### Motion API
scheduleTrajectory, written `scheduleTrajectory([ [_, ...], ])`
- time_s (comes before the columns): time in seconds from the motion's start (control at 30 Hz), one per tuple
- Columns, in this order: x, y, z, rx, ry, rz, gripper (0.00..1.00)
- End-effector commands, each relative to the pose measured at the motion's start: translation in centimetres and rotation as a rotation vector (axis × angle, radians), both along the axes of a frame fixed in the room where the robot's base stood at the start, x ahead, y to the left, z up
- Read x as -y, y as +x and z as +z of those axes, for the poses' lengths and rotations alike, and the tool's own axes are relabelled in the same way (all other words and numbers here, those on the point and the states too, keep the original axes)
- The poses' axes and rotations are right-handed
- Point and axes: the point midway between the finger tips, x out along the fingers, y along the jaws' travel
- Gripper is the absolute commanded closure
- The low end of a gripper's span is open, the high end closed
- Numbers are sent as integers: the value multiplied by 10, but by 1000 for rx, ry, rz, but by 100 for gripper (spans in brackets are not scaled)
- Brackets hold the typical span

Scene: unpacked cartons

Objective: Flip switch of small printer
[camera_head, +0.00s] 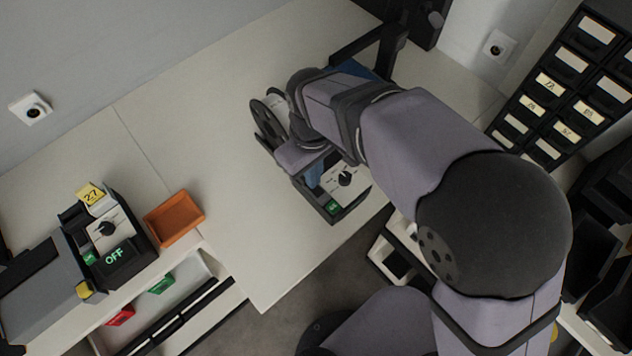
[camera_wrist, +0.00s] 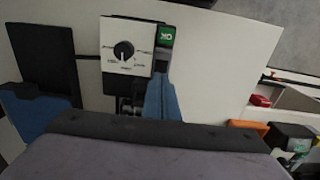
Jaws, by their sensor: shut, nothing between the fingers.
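A small device with a white panel and a black rotary knob (camera_head: 345,178) stands under my arm in the head view. The same white panel (camera_wrist: 140,38) shows in the wrist view, with the knob turned to one of several marked positions. A green OK label (camera_wrist: 165,37) sits beside the panel. My gripper's blue fingers (camera_wrist: 159,96) are shut and empty, close beside the panel in the wrist view. In the head view the blue fingers (camera_head: 315,174) are partly hidden by my wrist. Whether they touch the device I cannot tell.
A second device (camera_head: 105,235) with a knob, an OFF display and a yellow 27 tag stands at left, near an orange tray (camera_head: 174,219) and a grey machine (camera_head: 42,285). Black labelled drawers (camera_head: 565,90) stand at right.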

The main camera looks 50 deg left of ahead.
Motion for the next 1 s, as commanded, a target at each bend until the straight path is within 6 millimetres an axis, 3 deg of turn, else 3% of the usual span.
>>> scheduleTrajectory([
  [1.0, 0, 0, -8, 0, -1, 0, 100],
])
